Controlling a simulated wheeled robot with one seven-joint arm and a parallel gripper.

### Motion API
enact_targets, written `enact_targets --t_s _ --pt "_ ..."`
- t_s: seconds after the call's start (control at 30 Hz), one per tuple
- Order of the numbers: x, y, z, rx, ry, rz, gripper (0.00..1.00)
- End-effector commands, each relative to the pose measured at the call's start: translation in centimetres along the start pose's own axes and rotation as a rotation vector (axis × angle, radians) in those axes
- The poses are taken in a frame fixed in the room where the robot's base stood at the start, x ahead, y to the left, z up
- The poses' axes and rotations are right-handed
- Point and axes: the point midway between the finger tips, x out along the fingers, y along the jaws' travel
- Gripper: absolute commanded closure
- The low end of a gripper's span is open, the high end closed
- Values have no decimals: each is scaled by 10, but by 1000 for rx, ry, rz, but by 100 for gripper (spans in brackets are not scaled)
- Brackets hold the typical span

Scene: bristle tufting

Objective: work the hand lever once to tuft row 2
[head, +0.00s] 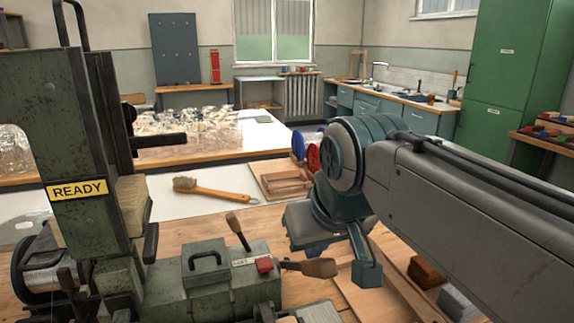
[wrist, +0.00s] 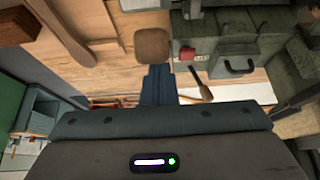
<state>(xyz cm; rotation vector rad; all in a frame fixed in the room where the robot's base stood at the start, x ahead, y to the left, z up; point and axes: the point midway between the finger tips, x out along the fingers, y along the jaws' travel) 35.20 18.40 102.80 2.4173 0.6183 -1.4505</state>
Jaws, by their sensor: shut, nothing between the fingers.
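The green tufting machine (head: 210,285) stands at the left and bears a yellow READY sign (head: 77,189). Two wooden-handled levers show on its base. One lever (head: 310,267) sticks out sideways to the right; the other lever (head: 237,230) tilts upward behind it. My gripper (head: 367,274) is shut and empty, to the right of the sideways lever. In the wrist view the shut fingers (wrist: 158,80) point at that lever's wooden handle (wrist: 152,46), with the tilted lever (wrist: 201,88) to their right. I cannot tell whether the fingertips touch the handle. Row 2 cannot be made out.
A red button (head: 264,265) sits on the machine's base near the levers. A wooden brush (head: 218,192) lies on the white surface behind. A wooden tray (head: 283,181) is at the back, and a box with blocks (head: 427,272) is at the right.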

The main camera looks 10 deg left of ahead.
Motion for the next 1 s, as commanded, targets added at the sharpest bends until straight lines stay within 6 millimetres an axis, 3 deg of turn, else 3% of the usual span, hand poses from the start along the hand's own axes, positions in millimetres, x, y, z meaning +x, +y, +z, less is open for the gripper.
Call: enact_targets --t_s 0.37,0.5,0.7,1.0 --pt "-25 -5 -36 -3 -2 -1 100" --pt "-60 -4 -27 0 3 0 100" --pt "-97 -2 -21 5 1 3 100" --pt "-117 -2 -18 3 -1 2 100"
